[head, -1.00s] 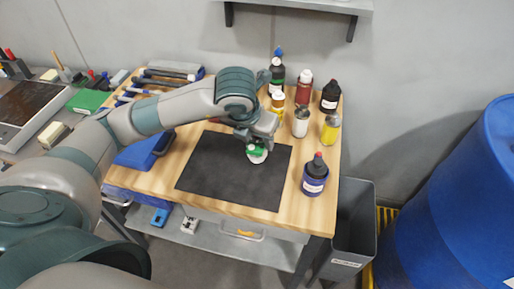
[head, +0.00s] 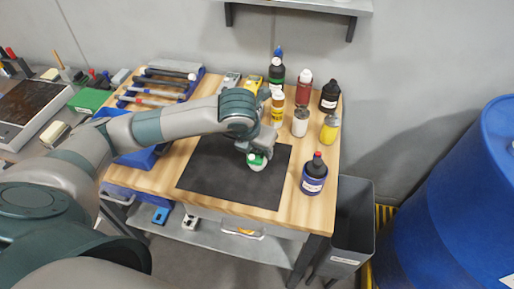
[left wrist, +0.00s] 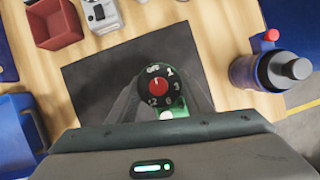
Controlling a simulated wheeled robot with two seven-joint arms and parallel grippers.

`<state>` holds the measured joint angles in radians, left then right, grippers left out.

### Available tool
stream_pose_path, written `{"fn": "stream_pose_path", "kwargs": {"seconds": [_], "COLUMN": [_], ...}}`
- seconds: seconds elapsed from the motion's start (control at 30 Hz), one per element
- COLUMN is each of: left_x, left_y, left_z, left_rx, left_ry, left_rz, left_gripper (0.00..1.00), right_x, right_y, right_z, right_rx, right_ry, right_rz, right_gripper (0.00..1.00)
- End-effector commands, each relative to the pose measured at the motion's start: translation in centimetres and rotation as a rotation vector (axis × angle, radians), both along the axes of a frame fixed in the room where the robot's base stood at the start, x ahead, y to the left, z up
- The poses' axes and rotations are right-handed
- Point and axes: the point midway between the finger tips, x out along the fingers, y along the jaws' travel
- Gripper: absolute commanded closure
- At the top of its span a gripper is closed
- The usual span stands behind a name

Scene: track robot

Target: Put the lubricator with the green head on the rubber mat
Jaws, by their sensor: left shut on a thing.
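The lubricator with the green head (head: 256,160) is between the fingers of my left gripper (head: 254,151), over the right part of the black rubber mat (head: 212,172). Its white body shows just below the green head. In the left wrist view my left gripper (left wrist: 163,105) is shut on it, and the lubricator's black numbered dial with a red centre (left wrist: 160,86) faces the camera. The mat (left wrist: 88,82) lies behind it in that view. I cannot tell whether its base touches the mat. My right gripper is not in view.
A blue bottle with a red tip (head: 314,177) stands right of the mat. Several bottles, including a yellow one (head: 330,129), stand at the back right. A tool rack (head: 160,88) is at the back left. A red box (left wrist: 54,24) shows in the left wrist view.

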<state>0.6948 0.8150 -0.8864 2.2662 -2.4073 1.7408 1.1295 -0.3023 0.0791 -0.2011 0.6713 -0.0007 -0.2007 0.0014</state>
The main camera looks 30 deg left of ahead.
Motion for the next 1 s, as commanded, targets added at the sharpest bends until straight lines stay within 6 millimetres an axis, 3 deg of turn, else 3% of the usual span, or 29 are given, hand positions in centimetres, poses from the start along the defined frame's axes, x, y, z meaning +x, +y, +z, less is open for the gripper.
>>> {"fn": "stream_pose_path", "kwargs": {"seconds": [0.33,0.37,0.43,1.0], "left_x": [0.0,0.0,0.0,0.0], "left_y": [0.0,0.0,0.0,0.0], "left_z": [-0.1,-0.1,-0.1,0.3], "left_rx": [-0.001,-0.001,-0.001,-0.001], "left_ry": [-0.001,0.0,0.0,-0.001], "left_rz": [0.0,0.0,0.0,0.0], "left_gripper": [0.81,0.49,0.35,0.35], "right_x": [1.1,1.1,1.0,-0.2], "right_y": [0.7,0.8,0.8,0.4], "right_z": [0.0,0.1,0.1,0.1], "right_rx": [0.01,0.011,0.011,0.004], "right_ry": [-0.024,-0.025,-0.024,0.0], "right_rz": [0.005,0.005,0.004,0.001], "right_gripper": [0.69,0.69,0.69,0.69]}}
